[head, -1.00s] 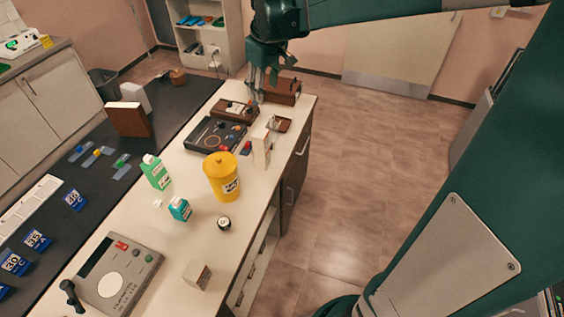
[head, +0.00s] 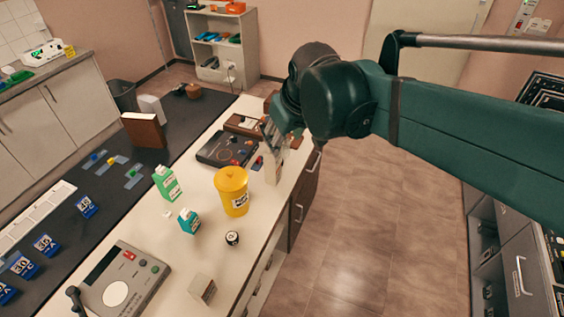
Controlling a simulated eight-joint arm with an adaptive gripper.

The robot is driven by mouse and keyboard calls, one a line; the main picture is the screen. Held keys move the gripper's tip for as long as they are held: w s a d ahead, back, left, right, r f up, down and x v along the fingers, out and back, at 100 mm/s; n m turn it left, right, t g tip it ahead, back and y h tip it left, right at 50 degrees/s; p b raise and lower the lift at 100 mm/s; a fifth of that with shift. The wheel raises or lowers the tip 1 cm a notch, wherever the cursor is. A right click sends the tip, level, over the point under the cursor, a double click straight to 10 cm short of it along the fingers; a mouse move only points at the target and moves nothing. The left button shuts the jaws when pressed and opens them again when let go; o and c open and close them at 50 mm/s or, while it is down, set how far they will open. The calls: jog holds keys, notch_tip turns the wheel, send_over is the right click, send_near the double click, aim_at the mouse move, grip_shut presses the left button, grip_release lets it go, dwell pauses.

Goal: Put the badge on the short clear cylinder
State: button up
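My gripper (head: 268,132) is over the far right end of the white counter (head: 262,218), low above the tall white box (head: 273,168). Its fingers are partly hidden by my wrist and too small to tell open from shut. I cannot make out a badge for certain; small items near the gripper are partly covered by it. I cannot pick out a short clear cylinder for certain either. A small whitish piece (head: 168,213) lies left of the teal bottle (head: 188,221), and a small dark round item with a pale top (head: 232,238) stands near the counter's front edge.
A yellow lidded tub (head: 232,191), green carton (head: 166,183) and black device (head: 226,149) stand on the counter. A grey device (head: 126,284) and a small pale block (head: 202,289) are nearer. A brown upright box (head: 144,130) stands on the dark strip.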

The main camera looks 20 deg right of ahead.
jog(key=s+a+f+m+t, duration=0.1)
jog(key=s+f, duration=0.3)
jog(key=s, duration=0.7)
jog(key=shift+a+f+m+t, duration=0.3)
jog(key=shift+a+m, duration=0.2)
jog(key=shift+a, duration=0.15)
jog(key=shift+f, duration=0.15)
notch_tip(320, 180, down, 10)
jog(key=b, duration=1)
jog(key=shift+r, duration=0.2)
